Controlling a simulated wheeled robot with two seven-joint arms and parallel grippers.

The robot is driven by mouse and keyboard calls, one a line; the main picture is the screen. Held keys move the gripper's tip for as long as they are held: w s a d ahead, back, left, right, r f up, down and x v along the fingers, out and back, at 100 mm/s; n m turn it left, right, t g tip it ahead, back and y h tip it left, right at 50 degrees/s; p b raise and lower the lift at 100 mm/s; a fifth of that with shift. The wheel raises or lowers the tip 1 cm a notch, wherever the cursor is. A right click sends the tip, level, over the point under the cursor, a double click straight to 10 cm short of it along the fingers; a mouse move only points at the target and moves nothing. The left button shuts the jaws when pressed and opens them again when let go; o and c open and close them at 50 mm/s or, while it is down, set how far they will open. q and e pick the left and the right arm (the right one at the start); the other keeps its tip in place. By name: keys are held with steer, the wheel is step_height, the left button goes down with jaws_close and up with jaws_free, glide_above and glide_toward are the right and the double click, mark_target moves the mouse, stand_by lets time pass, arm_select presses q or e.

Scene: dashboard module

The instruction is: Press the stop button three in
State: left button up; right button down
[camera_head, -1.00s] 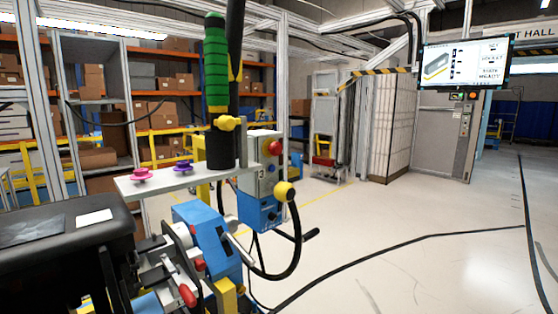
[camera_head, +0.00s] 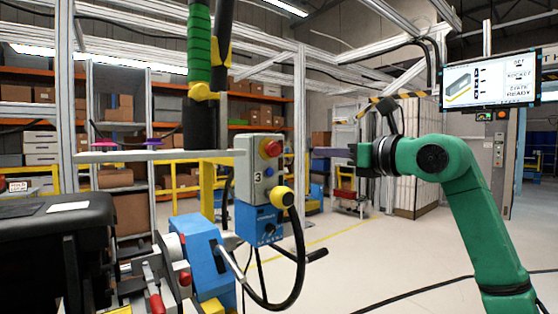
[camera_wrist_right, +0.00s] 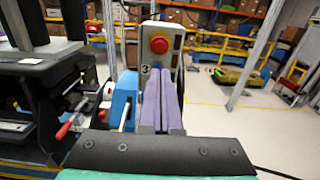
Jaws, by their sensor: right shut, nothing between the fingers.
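The stop button, a red round knob (camera_head: 270,148) on a yellow collar, sits at the top of a grey control box (camera_head: 257,180) marked 3. It also shows in the right wrist view (camera_wrist_right: 159,45). A blue button (camera_head: 269,172) is below it. My right gripper (camera_head: 316,153) is shut and empty. It is to the right of the box at about button height, fingers pointing left, apart from the button. In the right wrist view the closed fingers (camera_wrist_right: 161,72) point toward the box, with the button just above their tips. My left gripper is not in view.
A grey shelf plate (camera_head: 120,156) and a green-black tool column (camera_head: 199,70) are to the left. The floor right of the box is open.

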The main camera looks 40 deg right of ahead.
mark_target(276, 149)
steer(key=w+p, duration=1.3)
steer(key=p, duration=0.1)
steer(key=shift+w+d+r, duration=0.1)
steer(key=shift+w+r, duration=0.2)
steer(key=shift+r, duration=0.1)
steer(key=shift+w+f, duration=0.2)
steer(key=shift+w, duration=0.1)
steer(key=shift+w+f, duration=0.15)
steer(key=shift+f, duration=0.1)
